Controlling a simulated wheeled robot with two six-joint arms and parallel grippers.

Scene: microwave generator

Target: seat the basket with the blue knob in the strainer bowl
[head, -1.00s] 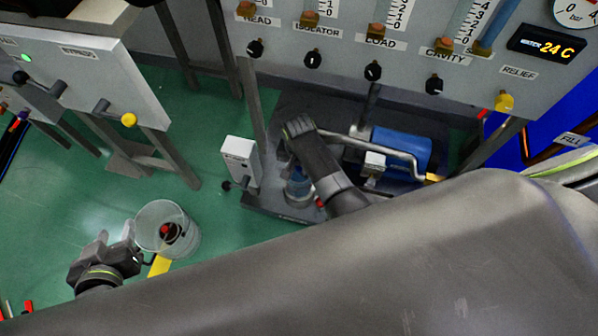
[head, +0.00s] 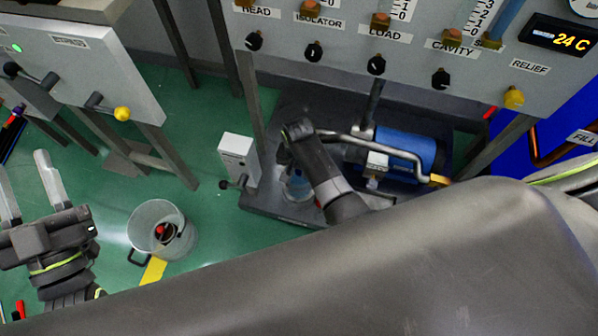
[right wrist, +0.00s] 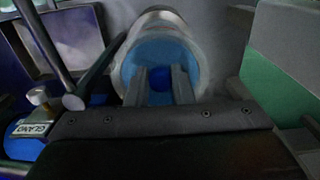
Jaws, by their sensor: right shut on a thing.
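The strainer bowl (head: 298,188) stands upright on the dark skid, left of the blue motor. My right gripper (right wrist: 160,82) reaches down into the bowl's round mouth. Its two fingers are shut on the blue knob (right wrist: 160,88) of the basket, down inside the light-blue bore (right wrist: 137,57). The basket's body below the knob is hidden, so I cannot tell how deep it sits. In the head view my right arm covers part of the bowl. My left gripper (head: 20,162) is open and empty at the far left, fingers apart, away from the bowl.
A clear bucket (head: 142,222) holding a red-knobbed thing (head: 161,231) stands on the green floor. A white box with a lever (head: 238,157) is left of the bowl. The blue motor (head: 405,152) and a bent pipe (head: 350,138) lie close on the right. A gauge panel (head: 345,55) stands behind.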

